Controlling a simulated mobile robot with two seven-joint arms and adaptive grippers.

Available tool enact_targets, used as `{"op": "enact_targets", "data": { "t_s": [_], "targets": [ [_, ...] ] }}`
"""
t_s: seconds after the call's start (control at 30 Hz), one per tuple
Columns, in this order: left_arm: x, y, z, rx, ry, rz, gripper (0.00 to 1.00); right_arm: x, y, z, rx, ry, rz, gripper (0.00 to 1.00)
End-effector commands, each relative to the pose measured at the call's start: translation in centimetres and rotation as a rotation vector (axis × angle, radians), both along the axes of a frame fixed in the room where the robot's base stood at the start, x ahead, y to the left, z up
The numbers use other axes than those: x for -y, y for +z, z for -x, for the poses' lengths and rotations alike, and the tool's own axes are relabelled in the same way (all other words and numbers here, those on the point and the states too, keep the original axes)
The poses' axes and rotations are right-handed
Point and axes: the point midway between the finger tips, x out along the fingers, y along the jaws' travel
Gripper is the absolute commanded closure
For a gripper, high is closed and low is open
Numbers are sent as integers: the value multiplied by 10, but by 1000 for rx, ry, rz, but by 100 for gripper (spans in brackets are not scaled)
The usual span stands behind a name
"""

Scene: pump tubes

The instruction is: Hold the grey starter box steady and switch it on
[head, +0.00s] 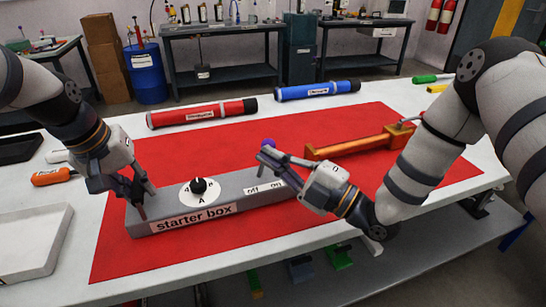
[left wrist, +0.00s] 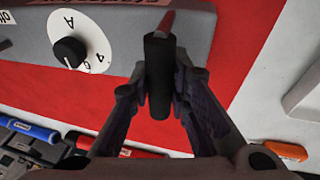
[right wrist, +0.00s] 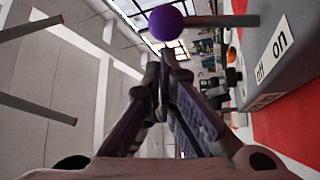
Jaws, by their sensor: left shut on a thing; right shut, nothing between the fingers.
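The grey starter box (head: 165,222) lies on the red mat with a black dial (head: 198,186) and off and on labels (head: 264,188). My left gripper (head: 141,194) is at the box's left end. In the left wrist view its fingers are closed on a black grip (left wrist: 160,75) with a red stem by the box. A lever with a purple ball knob (right wrist: 166,22) stands out from the box near the labels. My right gripper (right wrist: 163,68) is shut and empty, its fingertips close to the ball; whether they touch it I cannot tell. The lever's base is hidden in the head view.
A red tube (head: 200,113) and a blue tube (head: 318,91) lie behind the red mat (head: 115,258). An orange pump-like part (head: 360,146) lies to the right of the box. An orange-handled tool (head: 52,177) and a white tray (head: 60,215) are at left.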

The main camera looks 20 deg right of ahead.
Motion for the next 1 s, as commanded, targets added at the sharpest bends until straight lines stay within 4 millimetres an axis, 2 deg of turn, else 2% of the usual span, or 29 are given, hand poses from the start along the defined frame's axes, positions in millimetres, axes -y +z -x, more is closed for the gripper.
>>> {"op": "enact_targets", "data": {
  "t_s": [0.23, 0.57, 0.73, 1.0],
  "targets": [
    [0, 0, 0, 0, -2, -1, 100, 18, -7, -7, 0, -1, 1, 100],
    [0, 0, 0, 0, -3, -2, 100, 16, -5, -4, 0, -1, 0, 100],
    [0, 0, 0, -1, -2, -1, 100, -1, 6, 27, -5, 3, -2, 100],
    [0, 0, 0, 0, -1, 0, 100, 44, -21, 82, -5, -2, -1, 100]
  ]
}}
